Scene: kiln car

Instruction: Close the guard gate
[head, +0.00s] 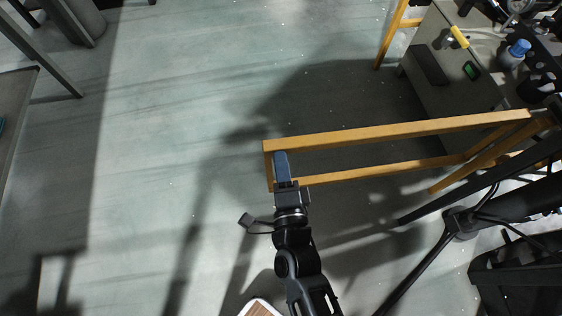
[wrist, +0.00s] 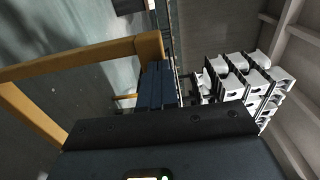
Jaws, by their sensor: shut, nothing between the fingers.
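The guard gate (head: 395,132) is a yellow-orange rectangular frame reaching left from a yellow post on the right. It stands out over open floor. In the wrist view its frame (wrist: 80,58) fills the left side, with its end upright beside my fingers. My gripper (head: 281,163) is at the gate's free left end, with its dark blue fingers shut and empty. The fingers also show in the wrist view (wrist: 156,86). They overlap the gate's end in the head view; I cannot tell whether they touch it.
A grey cabinet (head: 455,85) with a blue-capped bottle (head: 514,52) stands at the upper right. Another yellow frame part (head: 393,32) stands near it. White hollow blocks (wrist: 245,78) are stacked at right in the wrist view. The floor (head: 180,130) left of the gate is clear.

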